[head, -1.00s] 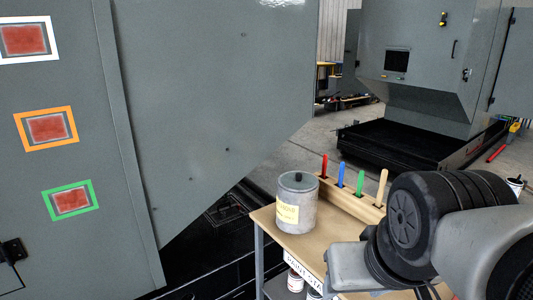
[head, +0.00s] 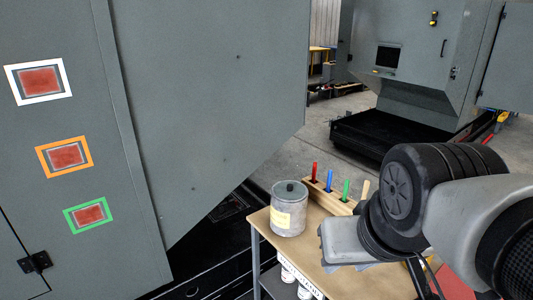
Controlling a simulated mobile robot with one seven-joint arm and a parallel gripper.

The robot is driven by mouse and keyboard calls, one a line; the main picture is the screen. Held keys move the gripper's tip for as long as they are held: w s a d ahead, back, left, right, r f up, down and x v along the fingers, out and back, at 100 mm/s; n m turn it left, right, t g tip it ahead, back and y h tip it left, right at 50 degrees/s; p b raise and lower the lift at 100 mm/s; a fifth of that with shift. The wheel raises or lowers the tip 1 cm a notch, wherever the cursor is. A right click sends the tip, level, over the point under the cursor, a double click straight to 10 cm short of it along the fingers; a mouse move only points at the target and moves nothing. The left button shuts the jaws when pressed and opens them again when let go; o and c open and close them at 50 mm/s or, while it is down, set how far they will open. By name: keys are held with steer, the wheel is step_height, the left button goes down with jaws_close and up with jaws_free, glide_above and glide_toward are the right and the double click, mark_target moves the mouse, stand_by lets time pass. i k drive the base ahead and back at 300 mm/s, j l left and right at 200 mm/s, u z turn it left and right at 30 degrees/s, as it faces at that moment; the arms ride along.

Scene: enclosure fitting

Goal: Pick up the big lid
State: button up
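A grey cylindrical canister (head: 287,215) with a yellowish label stands upright near the left edge of the wooden-topped cart. I cannot tell from this view whether this is the big lid, and no other lid is clear. My arm reaches in from the right over the cart, to the right of the canister and apart from it.
The cart top (head: 327,283) holds a wooden rack (head: 327,196) with red, blue, green and tan handles. White cans (head: 288,270) stand on the shelf below. A large grey cabinet (head: 215,100) with white, orange and green framed red panels fills the left. Another machine (head: 420,75) stands behind.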

mark_target(286, 190)
steer(key=k+z, duration=0.3)
steer(key=k+l+z, duration=0.1)
steer(key=z, duration=0.2)
steer(key=j+z, duration=0.1)
steer(key=z, duration=1.6)
steer(key=j, duration=0.8)
steer(key=k+j, duration=0.1)
steer(key=j, duration=0.7)
steer(key=k+j+z, duration=0.1)
steer(key=j, duration=1.5)
steer(key=k, duration=0.05)
